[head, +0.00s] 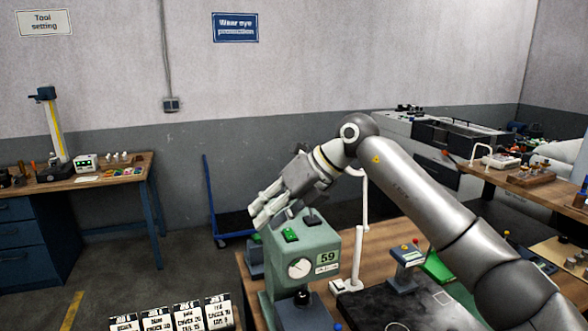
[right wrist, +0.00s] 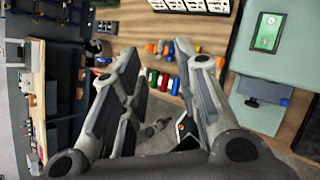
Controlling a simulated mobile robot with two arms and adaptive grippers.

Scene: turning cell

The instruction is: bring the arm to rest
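My right arm (head: 420,200) comes in from the right and bends at the elbow. My right gripper (head: 265,210) is just above and behind the top left of a green bench machine (head: 327,254) marked 59, with a round dial. I cannot tell whether they touch. In the right wrist view the right gripper (right wrist: 166,70) has its two fingers well apart with nothing held between them. My left arm and gripper are not in view.
Coloured pegs (right wrist: 172,70) lie on the wooden bench beyond the fingers. Label cards (head: 170,316) stand at the front. A black plate (head: 385,302) lies right of the machine, near a white stand (head: 358,258). A blue trolley (head: 228,218) stands behind on open floor.

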